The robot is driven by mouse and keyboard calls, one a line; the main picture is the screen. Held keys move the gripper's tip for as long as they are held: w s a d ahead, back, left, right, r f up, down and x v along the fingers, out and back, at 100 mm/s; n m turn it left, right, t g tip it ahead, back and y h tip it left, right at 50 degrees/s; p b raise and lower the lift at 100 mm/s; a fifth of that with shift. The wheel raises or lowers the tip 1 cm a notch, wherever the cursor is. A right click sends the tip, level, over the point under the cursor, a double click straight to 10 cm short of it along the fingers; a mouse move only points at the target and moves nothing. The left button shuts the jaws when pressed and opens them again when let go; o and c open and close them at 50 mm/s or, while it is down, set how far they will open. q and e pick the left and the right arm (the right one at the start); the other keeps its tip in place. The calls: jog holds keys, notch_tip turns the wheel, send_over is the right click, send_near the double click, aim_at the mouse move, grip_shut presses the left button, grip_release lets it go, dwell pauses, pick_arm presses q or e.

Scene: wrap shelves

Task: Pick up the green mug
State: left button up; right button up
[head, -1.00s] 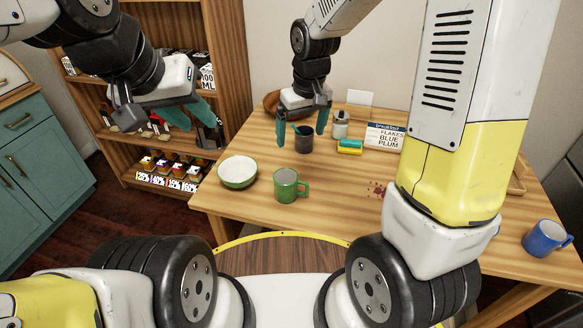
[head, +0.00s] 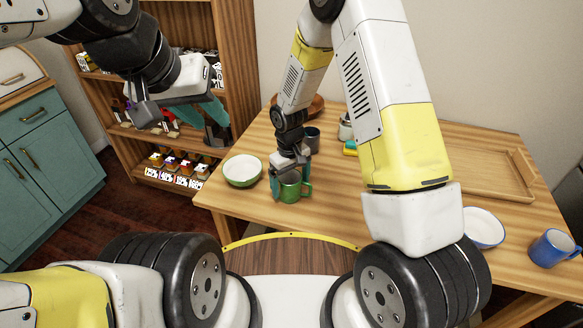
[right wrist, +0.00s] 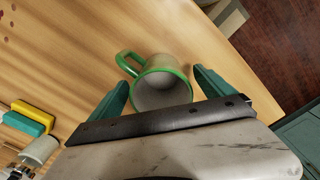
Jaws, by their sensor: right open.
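The green mug (head: 291,187) stands upright on the wooden table near its front edge, its handle to the right. My right gripper (head: 289,187) is lowered over the mug with its teal fingers open, one on either side. In the right wrist view the mug (right wrist: 160,84) lies between the spread fingers (right wrist: 160,92), its green rim and white inside visible; whether a finger touches it I cannot tell. Part of the mug is hidden by the gripper in the head view. My left gripper (head: 182,120) is raised at the left, away from the table, its fingers apart.
A green-rimmed bowl (head: 242,171) stands close to the left of the mug. A dark cup (head: 313,138) is behind it. A white bowl (head: 483,227), blue mug (head: 553,248) and wooden tray (head: 492,172) are at the right. A shelf unit (head: 243,60) stands behind left.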

jog(key=shift+f, duration=0.7)
jog(key=c, duration=1.7)
jog(key=shift+c, duration=0.3)
jog(key=shift+r, duration=0.15)
